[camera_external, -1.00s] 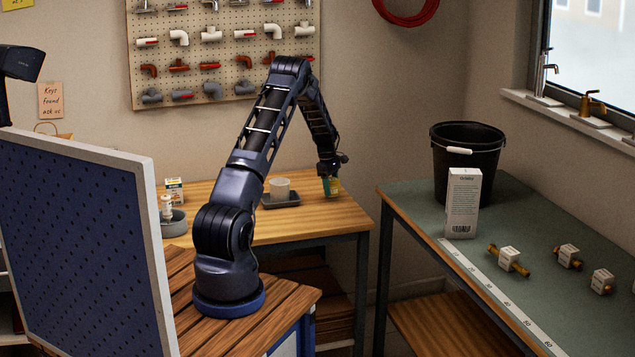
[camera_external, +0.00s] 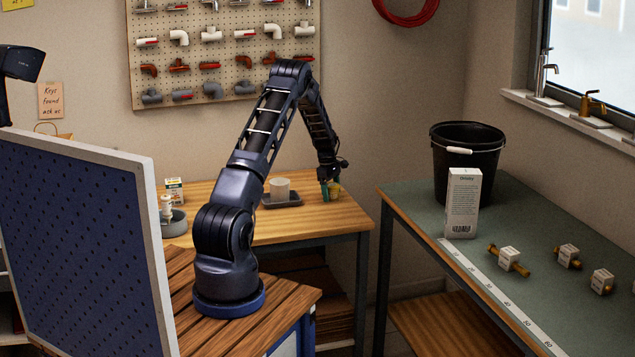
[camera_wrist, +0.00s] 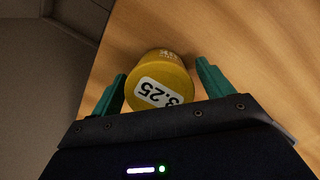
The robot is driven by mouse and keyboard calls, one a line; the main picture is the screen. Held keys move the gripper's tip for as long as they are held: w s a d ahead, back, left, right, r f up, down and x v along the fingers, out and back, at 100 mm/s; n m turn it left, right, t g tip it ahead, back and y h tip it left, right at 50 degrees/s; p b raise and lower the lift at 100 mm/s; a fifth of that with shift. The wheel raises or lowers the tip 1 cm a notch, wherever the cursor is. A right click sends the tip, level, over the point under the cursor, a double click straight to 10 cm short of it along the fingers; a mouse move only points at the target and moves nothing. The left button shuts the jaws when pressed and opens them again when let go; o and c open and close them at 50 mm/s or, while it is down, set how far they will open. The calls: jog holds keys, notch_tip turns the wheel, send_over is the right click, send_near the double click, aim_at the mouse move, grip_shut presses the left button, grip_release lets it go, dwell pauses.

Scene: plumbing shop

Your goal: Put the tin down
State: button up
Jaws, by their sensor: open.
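The yellow tin (camera_wrist: 160,75) stands on the wooden table, between my gripper's two green fingers, with a white label reading 3.25 facing the wrist camera. My gripper (camera_wrist: 165,85) is open, with a visible gap between the tin and the right finger; the left finger is close beside the tin, and I cannot tell if it touches. In the external view my gripper (camera_external: 331,190) is low over the right end of the table, and the tin (camera_external: 334,194) shows partly behind the fingers.
A grey bowl (camera_external: 173,224) is farther left. The table's (camera_external: 300,228) front right is clear. A green bench (camera_external: 410,203) with a black bucket (camera_external: 467,165) stands across a gap to the right.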

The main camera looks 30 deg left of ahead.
jog(key=r, duration=0.3)
jog(key=a+r, duration=0.1)
jog(key=r, duration=0.7)
jog(key=shift+a+r, duration=0.2)
jog(key=shift+a, duration=0.15)
jog(key=s+d+r+m+t, duration=0.1)
jog(key=s+d+r+m, duration=0.2)
jog(key=s+r, duration=0.6)
jog(key=s+d+r+m, duration=0.2)
jog(key=s+r+m, duration=0.1)
jog(key=s+r, duration=0.55)
jog(key=s+d+r+m+t, duration=0.1)
jog(key=s+d+r+m, duration=0.2)
jog(key=s+r, duration=0.6)
jog(key=s+d+m+t+y, duration=0.1)
jog(key=s+d+m, duration=0.3)
jog(key=s, duration=2.8)
jog(key=shift+r+m+t+y, duration=0.4)
jog(key=shift+m+t, duration=0.4)
jog(key=shift+m, duration=1.7)
